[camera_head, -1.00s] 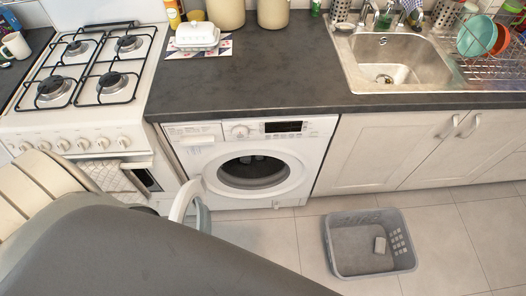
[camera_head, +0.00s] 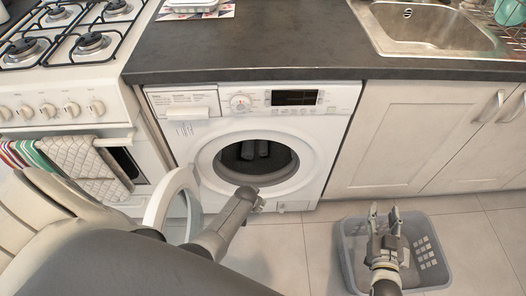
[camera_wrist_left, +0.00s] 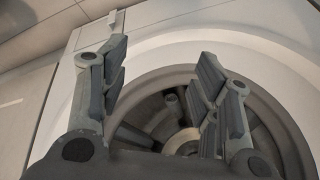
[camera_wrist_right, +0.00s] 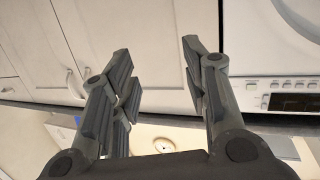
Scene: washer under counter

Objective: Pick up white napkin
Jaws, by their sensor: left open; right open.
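A white quilted cloth (camera_head: 85,158) hangs over the oven handle at the left in the head view, beside a striped cloth (camera_head: 32,155). I cannot tell whether this white cloth is the napkin; no other white cloth shows clearly. My left gripper (camera_head: 256,202) is low in front of the open washer's drum. In the left wrist view its fingers (camera_wrist_left: 160,58) are spread, with nothing between them, before the round opening. My right gripper (camera_head: 384,213) is above the grey basket in the head view. In the right wrist view its fingers (camera_wrist_right: 156,52) are apart and empty.
The washer (camera_head: 292,188) has its round door (camera_head: 168,203) swung open to the left. The grey basket (camera_head: 347,262) stands on the tiled floor; my right arm hides part of its inside. The dark counter (camera_head: 280,50) runs above. Floor is free right of the basket.

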